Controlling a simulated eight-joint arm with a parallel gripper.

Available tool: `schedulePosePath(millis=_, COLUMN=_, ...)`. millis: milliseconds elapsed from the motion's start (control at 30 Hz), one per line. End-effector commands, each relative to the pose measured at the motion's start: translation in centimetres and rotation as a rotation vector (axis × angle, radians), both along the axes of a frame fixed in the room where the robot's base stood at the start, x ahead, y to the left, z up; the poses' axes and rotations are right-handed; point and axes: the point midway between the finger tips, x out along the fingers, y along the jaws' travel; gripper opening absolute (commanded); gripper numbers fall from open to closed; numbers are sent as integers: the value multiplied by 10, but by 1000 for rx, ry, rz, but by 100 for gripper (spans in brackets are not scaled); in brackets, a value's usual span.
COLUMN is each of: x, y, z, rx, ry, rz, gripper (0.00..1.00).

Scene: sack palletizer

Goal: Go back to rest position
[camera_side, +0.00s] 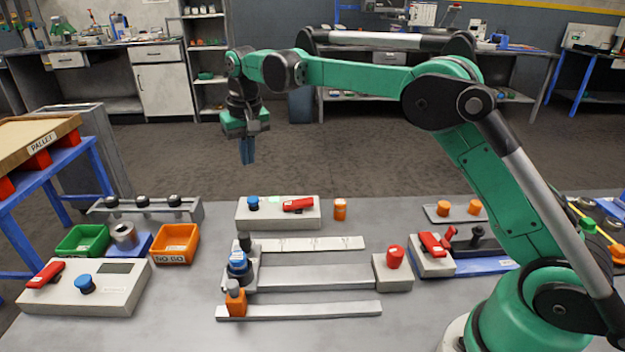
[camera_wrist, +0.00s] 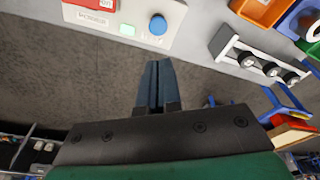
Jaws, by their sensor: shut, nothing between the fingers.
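My gripper (camera_side: 248,150) hangs from the green arm with its blue-grey fingers pointing down. The fingers are shut and empty. In the wrist view my gripper (camera_wrist: 157,66) shows closed fingers with dark floor behind them. The grey table (camera_side: 180,325) lies in front of it and nothing touches the fingers.
A box with a blue button and red switch (camera_side: 278,212) stands at the table's back edge. A green bin (camera_side: 82,240), an orange NO GO bin (camera_side: 175,244) and a control box (camera_side: 85,287) are at left. A PALLET board (camera_side: 38,140) rests on a blue stand.

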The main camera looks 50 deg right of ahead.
Motion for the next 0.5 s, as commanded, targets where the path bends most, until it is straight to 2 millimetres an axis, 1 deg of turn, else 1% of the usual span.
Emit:
schedulePosePath(millis=100, x=0, y=0, z=3, rx=0, ry=0, rz=0, gripper=0)
schedulePosePath(millis=367, x=-1, y=0, z=4, rx=0, ry=-2, rz=1, gripper=0)
schedulePosePath(millis=500, x=-11, y=0, z=16, rx=0, ry=-31, rz=17, gripper=0)
